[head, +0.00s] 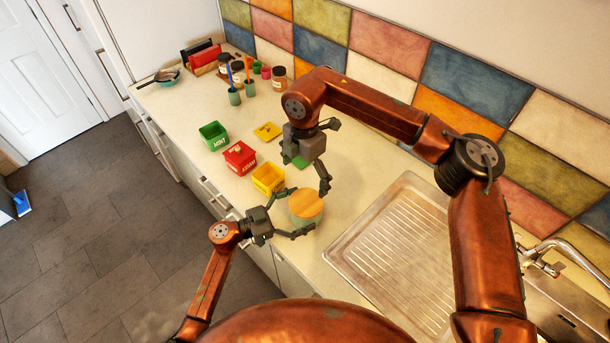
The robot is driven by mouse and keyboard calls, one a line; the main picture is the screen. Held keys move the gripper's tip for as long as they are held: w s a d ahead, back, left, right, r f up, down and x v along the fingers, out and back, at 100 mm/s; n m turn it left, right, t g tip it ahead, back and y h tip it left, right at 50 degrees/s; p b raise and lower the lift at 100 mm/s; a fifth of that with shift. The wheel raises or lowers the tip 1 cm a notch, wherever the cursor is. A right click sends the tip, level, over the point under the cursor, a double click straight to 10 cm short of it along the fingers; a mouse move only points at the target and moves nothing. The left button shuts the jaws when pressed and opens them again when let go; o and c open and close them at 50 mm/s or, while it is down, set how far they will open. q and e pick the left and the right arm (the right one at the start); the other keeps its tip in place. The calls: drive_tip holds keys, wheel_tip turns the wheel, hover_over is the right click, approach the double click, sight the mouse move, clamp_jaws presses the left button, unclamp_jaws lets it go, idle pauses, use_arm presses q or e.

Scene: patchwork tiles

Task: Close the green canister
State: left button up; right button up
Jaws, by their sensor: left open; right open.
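The green canister (214,137) is a small square tin with a pale label, standing open-topped on the counter behind the red one. A flat green piece (297,161), which looks like a lid, lies on the counter, partly hidden by my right gripper (331,156). That gripper is open and empty above the counter, to the right of the canister. My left gripper (299,212) is open, its fingers either side of a round pot with a wooden lid (306,203). I cannot tell whether they touch it. Neither gripper is at the green canister.
A red tin (240,158) and a yellow tin (268,179) stand open in a row with the green one. A yellow lid (267,131) lies behind them. Jars (278,78) and cups stand at the back. A sink drainer (390,260) is at right.

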use_arm(q)
drive_tip(key=v, duration=1.2)
drive_tip(key=shift+a, duration=0.1)
